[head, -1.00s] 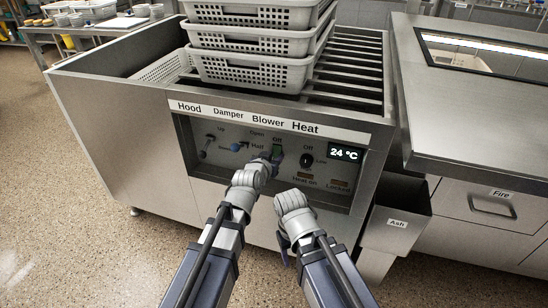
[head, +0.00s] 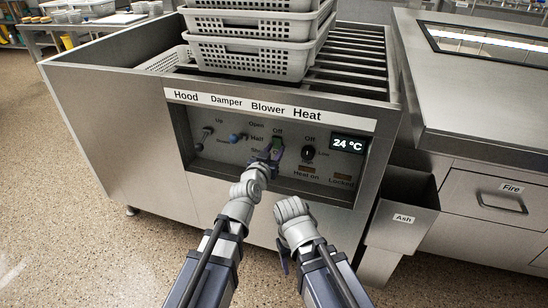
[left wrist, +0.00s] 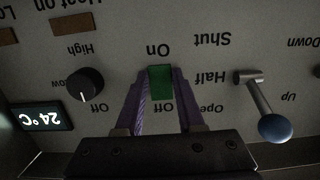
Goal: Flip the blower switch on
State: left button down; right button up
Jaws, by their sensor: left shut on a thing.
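The blower switch is a green rocker (head: 277,143) under the Blower label on the control panel, and it also shows in the left wrist view (left wrist: 160,82). It lies between the "On" and "Off" marks, which appear upside down there. My left gripper (head: 272,154) is at the switch; in the left wrist view its two purple fingers (left wrist: 160,95) press on the switch's sides. Which way the rocker is tilted I cannot tell. My right gripper (head: 283,256) hangs low in front of the panel, away from the switch, its fingers mostly hidden by its wrist.
The hood lever (head: 207,133) and blue-tipped damper lever (head: 235,138) are left of the switch, the black heat knob (head: 308,152) right of it. The display (head: 347,145) reads 24 °C. White perforated baskets (head: 250,58) stand stacked above. An ash bin (head: 402,218) juts out at right.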

dwell(0.3)
pick_arm(q)
jog(key=c, duration=0.5)
grip_release()
